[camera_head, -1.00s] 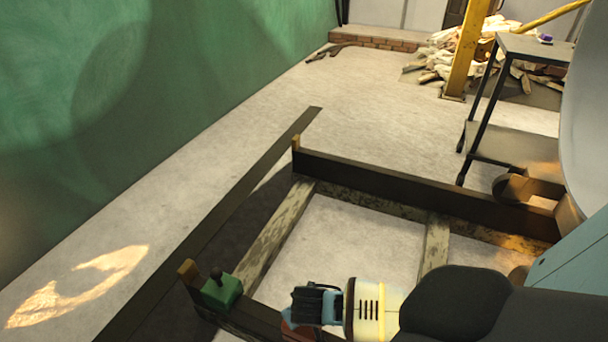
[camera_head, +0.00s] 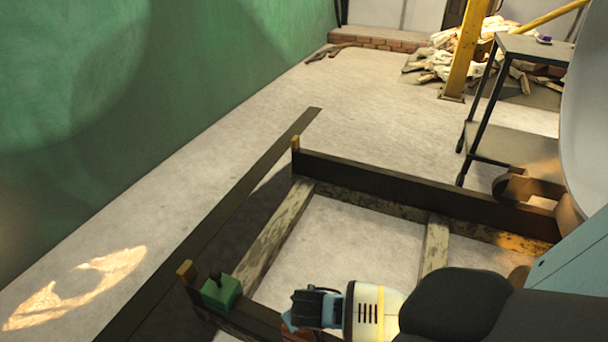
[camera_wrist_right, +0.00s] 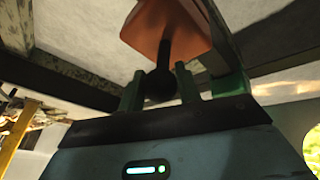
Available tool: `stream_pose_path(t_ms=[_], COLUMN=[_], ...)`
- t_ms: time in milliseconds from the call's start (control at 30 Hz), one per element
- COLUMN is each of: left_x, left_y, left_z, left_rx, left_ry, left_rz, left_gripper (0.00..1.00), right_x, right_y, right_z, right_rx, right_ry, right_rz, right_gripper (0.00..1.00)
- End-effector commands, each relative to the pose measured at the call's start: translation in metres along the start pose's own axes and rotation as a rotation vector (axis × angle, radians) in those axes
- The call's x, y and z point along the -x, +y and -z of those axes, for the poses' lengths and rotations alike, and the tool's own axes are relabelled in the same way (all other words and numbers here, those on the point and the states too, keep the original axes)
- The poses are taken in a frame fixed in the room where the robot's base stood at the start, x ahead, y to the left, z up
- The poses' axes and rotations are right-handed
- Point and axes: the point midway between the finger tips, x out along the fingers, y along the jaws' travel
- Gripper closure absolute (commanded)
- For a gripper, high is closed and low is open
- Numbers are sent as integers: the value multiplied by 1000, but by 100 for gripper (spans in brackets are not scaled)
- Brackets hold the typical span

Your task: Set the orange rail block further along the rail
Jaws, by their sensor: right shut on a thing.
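The orange rail block (camera_wrist_right: 165,28) fills the top middle of the right wrist view, with a dark knob on a stem. My right gripper (camera_wrist_right: 160,86) is shut on this knob, one green finger on each side. In the head view only a sliver of the orange block (camera_head: 289,328) shows beside and below my right gripper (camera_head: 294,310). The near dark rail (camera_head: 262,322) runs under this area. I cannot tell whether the block touches it. My left gripper is in neither view.
A green block (camera_head: 221,293) with a dark knob sits on the rail to the left, near its yellowish end stop (camera_head: 186,270). A second dark rail (camera_head: 420,188) lies farther back. A dark cart (camera_head: 515,100) stands at the right.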

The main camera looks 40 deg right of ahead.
Motion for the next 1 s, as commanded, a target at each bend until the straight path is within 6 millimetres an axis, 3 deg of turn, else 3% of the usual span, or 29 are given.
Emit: stream_pose_path(t_ms=[1000], left_x=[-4], left_y=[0], left_z=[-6], left_rx=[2], left_ry=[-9], left_rz=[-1], left_gripper=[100], right_x=[-13], right_y=[-3], right_z=[-4], right_rx=[-1], right_ry=[5], right_rz=[1], right_gripper=[100])
